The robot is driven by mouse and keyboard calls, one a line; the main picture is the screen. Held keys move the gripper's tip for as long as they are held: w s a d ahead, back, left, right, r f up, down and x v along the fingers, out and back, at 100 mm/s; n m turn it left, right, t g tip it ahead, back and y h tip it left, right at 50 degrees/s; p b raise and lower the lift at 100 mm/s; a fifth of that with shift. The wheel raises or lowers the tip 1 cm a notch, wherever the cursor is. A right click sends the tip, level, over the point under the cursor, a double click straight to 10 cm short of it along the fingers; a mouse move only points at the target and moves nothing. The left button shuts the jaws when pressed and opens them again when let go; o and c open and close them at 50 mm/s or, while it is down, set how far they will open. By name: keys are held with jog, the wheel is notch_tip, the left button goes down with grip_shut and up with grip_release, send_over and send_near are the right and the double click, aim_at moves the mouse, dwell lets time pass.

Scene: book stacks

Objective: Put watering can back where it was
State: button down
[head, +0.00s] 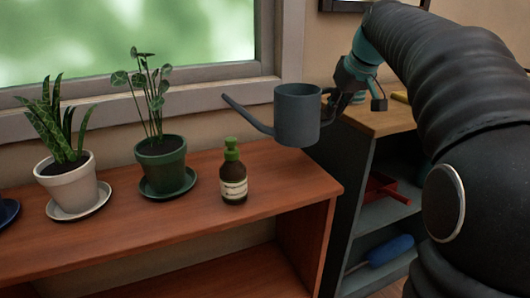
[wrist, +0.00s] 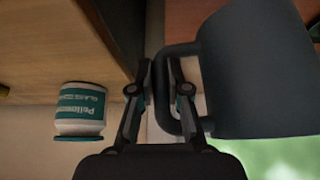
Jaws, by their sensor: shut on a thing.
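The grey watering can (head: 298,115) is held in the air, roughly upright, above the right end of the wooden shelf (head: 290,185), its spout pointing left. My gripper (head: 338,97) is shut on the can's handle, at the can's right side. In the wrist view, the can (wrist: 265,70) fills the right side, and the fingers of my gripper (wrist: 160,90) are at its handle (wrist: 170,95). The can's underside is apart from the shelf top.
A brown bottle with a green cap (head: 233,175) stands on the shelf below the spout. A plant in a green pot (head: 162,165) and one in a white pot (head: 70,190) stand further left. A white and teal container (wrist: 80,110) shows in the wrist view. The shelf's right end looks clear.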

jog(key=shift+r, duration=0.1)
jog(key=shift+w+a+f+b, duration=0.2)
jog(key=shift+w+a+f, duration=0.85)
jog(key=shift+w+f, duration=0.65)
jog(key=shift+w+a+f+b, duration=0.25)
jog(key=shift+w+a+f, duration=0.85)
jog(key=shift+w+f, duration=0.6)
jog(key=shift+w+a+f+b, duration=0.2)
jog(key=shift+w+a+f, duration=0.85)
jog(key=shift+w+f, duration=0.65)
jog(key=c, duration=1.1)
grip_release()
jog(key=shift+s+f, duration=0.25)
jog(key=shift+c, duration=0.2)
jog(key=shift+f, duration=0.15)
jog(key=shift+f+b, duration=0.2)
jog(key=shift+b, duration=0.25)
jog(key=p+v, duration=0.2)
jog(key=v, duration=1.2)
jog(key=shift+a+r+p, duration=0.15)
jog(key=shift+a+p, duration=0.05)
jog(key=shift+p, duration=0.15)
jog(key=shift+w, duration=0.1)
